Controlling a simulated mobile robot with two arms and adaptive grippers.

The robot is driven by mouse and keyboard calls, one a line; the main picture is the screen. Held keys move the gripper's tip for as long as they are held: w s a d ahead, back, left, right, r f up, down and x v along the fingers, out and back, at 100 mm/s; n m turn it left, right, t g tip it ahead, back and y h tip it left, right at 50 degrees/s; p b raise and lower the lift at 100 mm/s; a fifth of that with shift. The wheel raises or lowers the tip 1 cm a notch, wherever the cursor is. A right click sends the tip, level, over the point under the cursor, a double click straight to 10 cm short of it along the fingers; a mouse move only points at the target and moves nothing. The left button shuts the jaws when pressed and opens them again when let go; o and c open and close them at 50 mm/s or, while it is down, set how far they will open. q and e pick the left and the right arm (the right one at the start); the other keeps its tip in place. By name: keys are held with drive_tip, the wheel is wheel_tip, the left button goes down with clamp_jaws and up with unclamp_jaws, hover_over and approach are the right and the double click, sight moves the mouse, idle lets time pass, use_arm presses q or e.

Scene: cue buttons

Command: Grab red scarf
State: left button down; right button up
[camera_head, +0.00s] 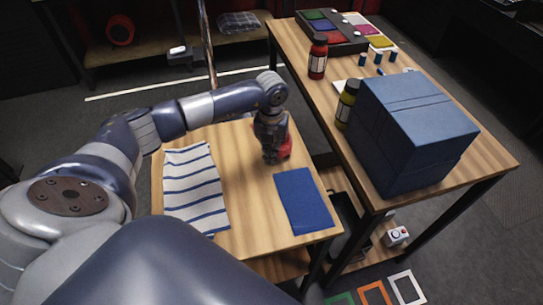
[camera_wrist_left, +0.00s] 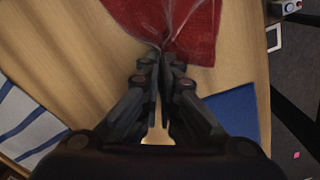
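The red scarf (camera_head: 286,148) lies at the far right part of the low wooden table (camera_head: 245,215), mostly hidden behind my left gripper in the head view. My left gripper (camera_head: 271,157) points down at it. In the left wrist view, the fingertips (camera_wrist_left: 163,58) are close together on the near edge of the red scarf (camera_wrist_left: 190,28). The cloth gathers into folds running to the tips, so the gripper looks shut on it. My right gripper is in neither view.
A striped cloth (camera_head: 194,185) lies left and a blue folded cloth (camera_head: 302,200) right on the low table.

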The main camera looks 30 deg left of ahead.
use_arm(q)
wheel_tip(320, 180, up, 12)
drive_tip(key=p, duration=0.7)
drive_tip(key=shift+f+p, duration=0.15)
drive_tip(key=shift+p, duration=0.2)
wheel_tip(320, 180, up, 9)
drive_tip(key=p, duration=0.6)
